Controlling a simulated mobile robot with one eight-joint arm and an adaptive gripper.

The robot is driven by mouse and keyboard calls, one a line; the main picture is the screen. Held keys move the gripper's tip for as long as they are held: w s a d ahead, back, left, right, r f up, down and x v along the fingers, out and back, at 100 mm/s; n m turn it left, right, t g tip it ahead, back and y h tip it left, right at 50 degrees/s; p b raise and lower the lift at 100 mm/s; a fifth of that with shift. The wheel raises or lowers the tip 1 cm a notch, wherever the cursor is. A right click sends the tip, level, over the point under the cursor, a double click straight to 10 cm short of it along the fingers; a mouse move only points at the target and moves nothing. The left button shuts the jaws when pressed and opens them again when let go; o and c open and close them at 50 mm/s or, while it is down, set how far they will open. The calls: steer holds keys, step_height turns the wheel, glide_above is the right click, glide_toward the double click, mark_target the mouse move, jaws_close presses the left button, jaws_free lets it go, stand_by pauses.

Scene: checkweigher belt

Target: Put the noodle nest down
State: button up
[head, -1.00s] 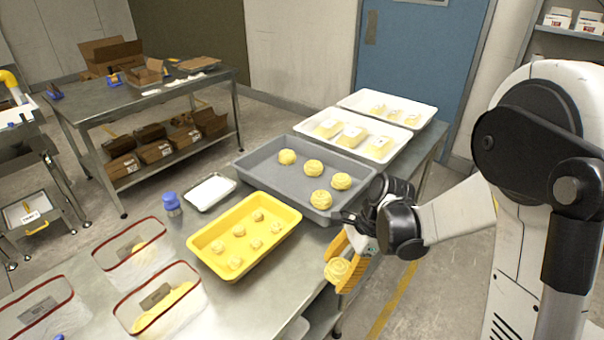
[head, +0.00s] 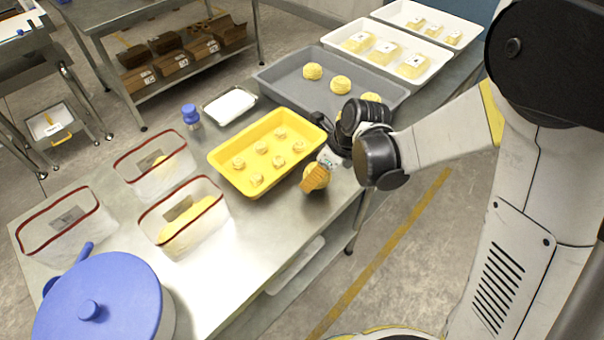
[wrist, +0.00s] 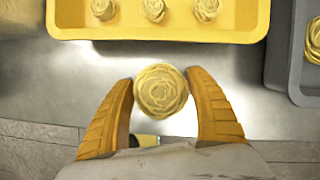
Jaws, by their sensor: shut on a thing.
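A pale yellow noodle nest (wrist: 161,91) is between the two orange fingers of my gripper (wrist: 162,100) in the wrist view. In the head view my gripper (head: 315,178) holds the nest (head: 317,174) close to the right side of the yellow tray, near the table's front edge; the fingers partly hide it. The yellow tray (head: 228,176) holds several smaller nests, and its near wall (wrist: 160,30) crosses the top of the wrist view. The grey tray (head: 285,92) behind holds several larger nests, partly hidden by my arm.
Bare steel table (head: 270,235) lies in front of the yellow tray. Red-rimmed clear bins (head: 195,232) and a blue-lidded pot (head: 100,305) stand at left. A blue-capped bottle (head: 191,116) and a small white-filled tray (head: 229,105) are behind. White trays (head: 405,58) stand at back right.

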mark_target(302, 179)
steer(key=a+f, duration=0.1)
steer(key=w+a+f+b, duration=0.1)
steer(key=w+a+f, duration=0.1)
steer(key=shift+a+b, duration=0.4)
steer(key=shift+d+r, duration=0.1)
steer(key=shift+r, duration=0.05)
steer(key=shift+f, duration=0.25)
steer(key=o, duration=1.1)
steer(key=shift+r, duration=0.1)
steer(key=p+v, duration=0.4)
steer(key=v, duration=0.8)
steer(key=shift+r+p, duration=0.15)
steer(key=shift+p, duration=0.15)
